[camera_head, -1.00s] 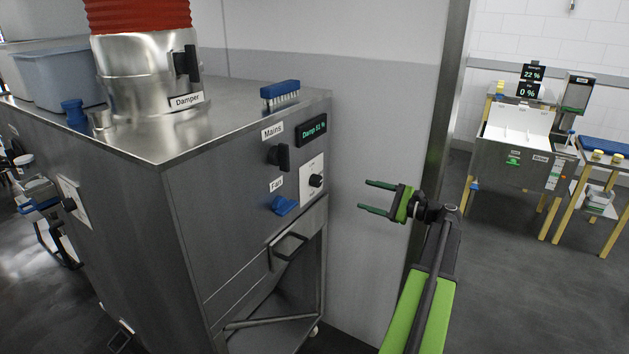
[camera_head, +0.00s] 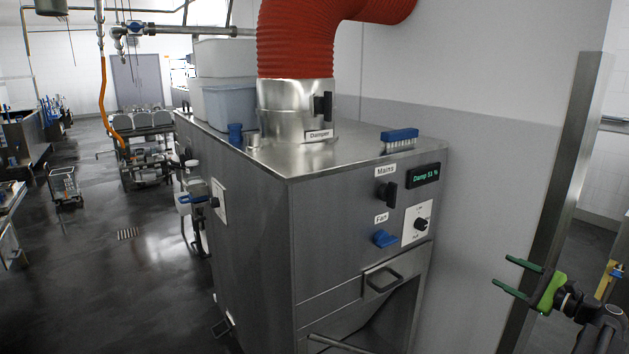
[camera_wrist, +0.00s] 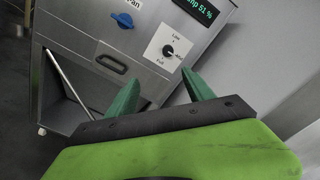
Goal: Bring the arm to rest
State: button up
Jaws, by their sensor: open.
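My gripper (camera_head: 518,278) is at the right of the head view, with its two green fingers apart and nothing between them. It is clear of the steel cabinet (camera_head: 255,230), to the right of its front face. In the wrist view the fingers (camera_wrist: 163,92) are spread. Beyond them are the cabinet front (camera_wrist: 85,30), the blue fan knob (camera_wrist: 122,20) and a black dial (camera_wrist: 168,50). Most of my arm lies outside the head view.
A red duct (camera_head: 300,40) rises from the cabinet's metal collar (camera_head: 292,105). A blue brush (camera_head: 400,138) and pale tubs (camera_head: 228,108) stand on top. A steel post (camera_head: 570,190) stands behind my gripper. Open floor (camera_head: 110,270) lies at the left.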

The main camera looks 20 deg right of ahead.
jog(key=w+a+f+n+g+y+p, duration=0.1)
jog(key=w+a+f+n+g, duration=0.3)
jog(key=a, duration=0.6)
jog(key=w+a+f+n+g+y+p, duration=0.1)
jog(key=w+a+f+n+g+p, duration=0.3)
jog(key=a, duration=0.7)
jog(key=w+a+f+n+g+y+b, duration=0.1)
jog(key=w+a+f+n+g, duration=0.1)
jog(key=w+a, duration=0.6)
jog(key=s+a+f+n+g+h+p, duration=0.1)
jog(key=a+n, duration=0.3)
jog(key=a, duration=0.6)
jog(key=s+a+f+n+g+h+p, duration=0.1)
jog(key=s+a+f+n+g+h, duration=0.1)
jog(key=a, duration=0.8)
jog(key=s+a+f+n+g+h+p, duration=0.2)
jog(key=s+a+n+g+h, duration=0.2)
jog(key=a+n, duration=0.4)
jog(key=s+a, duration=0.1)
jog(key=a, duration=0.1)
jog(key=shift+s+a+f+h, duration=0.2)
jog(key=shift+a+h, duration=0.1)
jog(key=shift+a, duration=0.1)
